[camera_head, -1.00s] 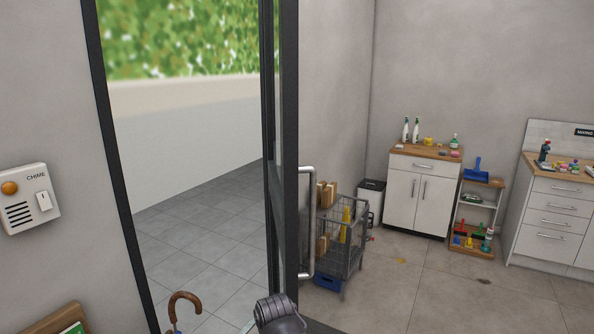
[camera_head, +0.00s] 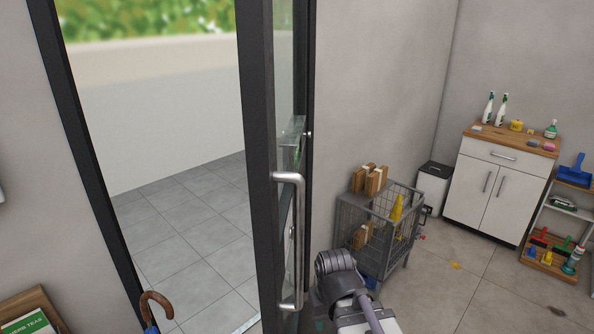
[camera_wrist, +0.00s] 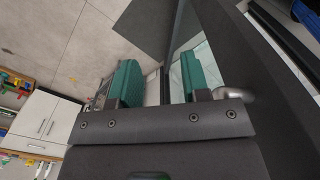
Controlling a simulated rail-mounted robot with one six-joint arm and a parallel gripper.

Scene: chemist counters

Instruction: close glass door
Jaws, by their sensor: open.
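The glass door (camera_head: 258,130) has a dark frame and stands open, seen at a steep angle in the head view beside the doorway. Its silver bar handle (camera_head: 289,240) is on the side edge facing me. In the wrist view, part of the dark door frame (camera_wrist: 268,60) fills the upper right. My gripper (camera_wrist: 160,80) is open, with two green finger pads apart and nothing clearly held between them. The metal near its right finger looks like the handle (camera_wrist: 235,96). In the head view my arm is just right of the handle, and the fingertips are hidden.
A wire cart (camera_head: 385,225) with boxes stands behind my arm, with a white bin (camera_head: 433,190) behind it. A white cabinet (camera_head: 495,195) and a small shelf (camera_head: 550,245) are at the right. An umbrella handle (camera_head: 157,300) stands near the doorway's lower left.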

